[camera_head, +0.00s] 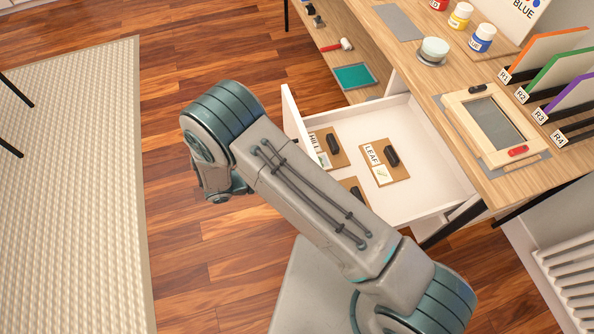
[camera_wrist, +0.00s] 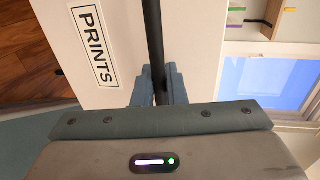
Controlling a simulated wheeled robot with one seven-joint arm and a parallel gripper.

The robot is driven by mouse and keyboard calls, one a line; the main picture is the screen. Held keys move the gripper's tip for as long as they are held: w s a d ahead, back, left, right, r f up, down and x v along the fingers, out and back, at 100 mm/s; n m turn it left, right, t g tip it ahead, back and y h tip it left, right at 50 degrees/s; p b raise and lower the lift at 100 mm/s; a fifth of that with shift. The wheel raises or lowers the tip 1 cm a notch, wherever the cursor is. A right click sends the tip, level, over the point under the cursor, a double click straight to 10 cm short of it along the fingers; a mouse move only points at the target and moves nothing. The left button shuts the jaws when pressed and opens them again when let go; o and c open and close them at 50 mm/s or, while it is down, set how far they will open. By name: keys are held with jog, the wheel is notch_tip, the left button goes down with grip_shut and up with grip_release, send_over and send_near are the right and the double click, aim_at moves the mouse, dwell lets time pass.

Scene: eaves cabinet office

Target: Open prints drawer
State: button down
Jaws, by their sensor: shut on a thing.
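The prints drawer (camera_head: 416,190) is pulled out from the wooden desk in the head view. It is white inside and holds several brown cards with black handles; a LEAF card (camera_head: 377,172) and a HILL card (camera_head: 328,150) can be read. In the wrist view the drawer's white front (camera_wrist: 112,40) carries a PRINTS label (camera_wrist: 91,45). My gripper (camera_wrist: 160,82) is shut on the dark bar handle (camera_wrist: 153,35) of that front, one finger on each side. In the head view my arm hides the handle and the gripper's fingertips.
The desk top holds a framed screen (camera_head: 493,128), a round container (camera_head: 434,50), paint jars (camera_head: 481,38) and coloured boards in a rack (camera_head: 560,75). A lower shelf holds a teal tray (camera_head: 355,77). A radiator (camera_head: 567,266) stands at right; wood floor is open at left beside a rug (camera_head: 85,180).

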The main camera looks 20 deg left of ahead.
jog(key=shift+s+a, duration=0.1)
jog(key=shift+a, duration=0.05)
jog(key=c, duration=1.6)
grip_release()
jog(key=b+v, duration=0.1)
jog(key=v, duration=1.3)
jog(key=shift+b, duration=0.35)
